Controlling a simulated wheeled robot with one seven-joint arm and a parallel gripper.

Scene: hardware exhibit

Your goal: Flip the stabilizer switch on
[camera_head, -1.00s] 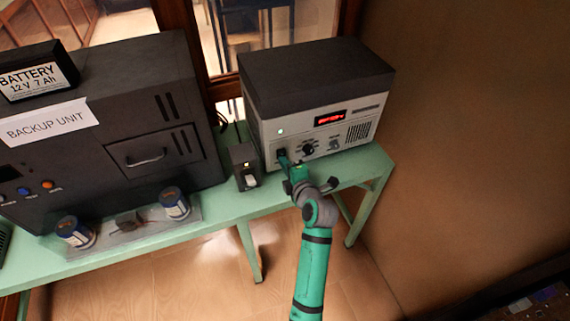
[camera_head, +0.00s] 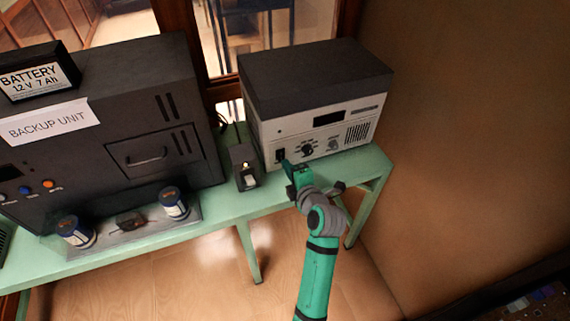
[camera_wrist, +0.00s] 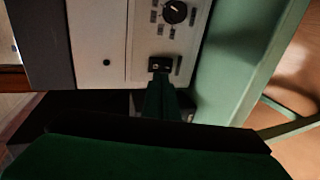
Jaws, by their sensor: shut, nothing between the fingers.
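The stabilizer looks to be the pale grey box with a dark top (camera_head: 318,87) on the green table. Its display (camera_head: 328,118) is dark. Its black rocker switch (camera_head: 280,155) is at the lower left of the front panel; it also shows in the wrist view (camera_wrist: 160,63). My gripper (camera_head: 287,165) is shut and empty, its tips just in front of the switch. In the wrist view the green fingers (camera_wrist: 160,82) end at the switch's edge; I cannot tell whether they touch it. The rocker's position is too small to tell.
A small black box with a white switch and lit lamp (camera_head: 243,170) stands close left of my gripper. The large black backup unit (camera_head: 140,120) stands further left, with two cans (camera_head: 174,204) before it. A round knob (camera_head: 308,150) is right of the switch.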

